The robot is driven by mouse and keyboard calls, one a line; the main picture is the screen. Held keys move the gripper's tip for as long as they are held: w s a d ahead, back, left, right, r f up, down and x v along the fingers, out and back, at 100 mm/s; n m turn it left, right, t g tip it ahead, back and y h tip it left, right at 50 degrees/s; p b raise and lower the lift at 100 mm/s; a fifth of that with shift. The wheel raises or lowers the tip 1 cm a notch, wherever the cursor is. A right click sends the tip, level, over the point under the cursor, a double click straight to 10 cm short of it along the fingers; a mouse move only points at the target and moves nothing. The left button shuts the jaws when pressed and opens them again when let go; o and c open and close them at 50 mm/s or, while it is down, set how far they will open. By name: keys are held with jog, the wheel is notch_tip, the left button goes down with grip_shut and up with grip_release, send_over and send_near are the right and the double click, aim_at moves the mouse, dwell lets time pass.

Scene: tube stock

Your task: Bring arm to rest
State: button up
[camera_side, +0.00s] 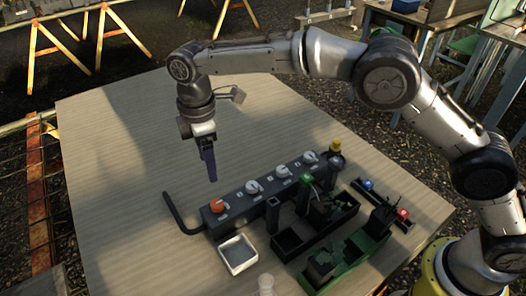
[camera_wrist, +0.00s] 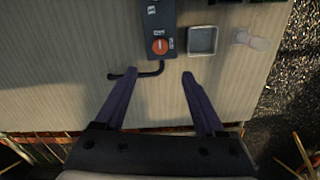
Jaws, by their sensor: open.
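My gripper (camera_side: 209,165) hangs pointing down above the light wooden table, over the area behind the dark control box, apart from everything. In the wrist view my gripper (camera_wrist: 159,76) shows two purple fingers spread apart with nothing between them. The dark control box (camera_side: 262,199) carries an orange knob (camera_side: 217,205) and several white knobs along its top. The box's near end with the orange knob (camera_wrist: 160,46) shows ahead of the fingers in the wrist view. A bent black bar (camera_side: 181,215) sticks out from that end of the box.
A small white-rimmed tray (camera_side: 238,254) stands in front of the box. A black bin (camera_side: 290,244) and a green bin (camera_side: 372,250) lie to the right, with a stand carrying blue and red buttons (camera_side: 383,202). The left part of the table (camera_side: 110,170) is clear.

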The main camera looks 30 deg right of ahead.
jog(key=d+r+m+t, duration=0.2)
jog(key=d+r, duration=0.8)
jog(key=r, duration=0.4)
jog(key=s+d+r+m+t+y, duration=0.1)
jog(key=s+d+r+m, duration=0.1)
jog(key=s+d+r, duration=0.3)
jog(key=s+d+r+m+t, duration=0.1)
jog(key=s+d+r, duration=0.25)
jog(key=d, duration=0.35)
jog(key=s+d+f+m+t, duration=0.1)
jog(key=s+d+m, duration=0.5)
jog(key=s, duration=0.6)
jog(key=s+d+f+m, duration=0.2)
jog(key=s+f, duration=0.3)
jog(key=f, duration=0.1)
jog(key=s+d+f+m+h, duration=0.1)
jog(key=s+f+m, duration=0.2)
jog(key=s+f, duration=0.2)
jog(key=shift+s+d+f+t, duration=0.3)
jog(key=shift+d+f, duration=0.05)
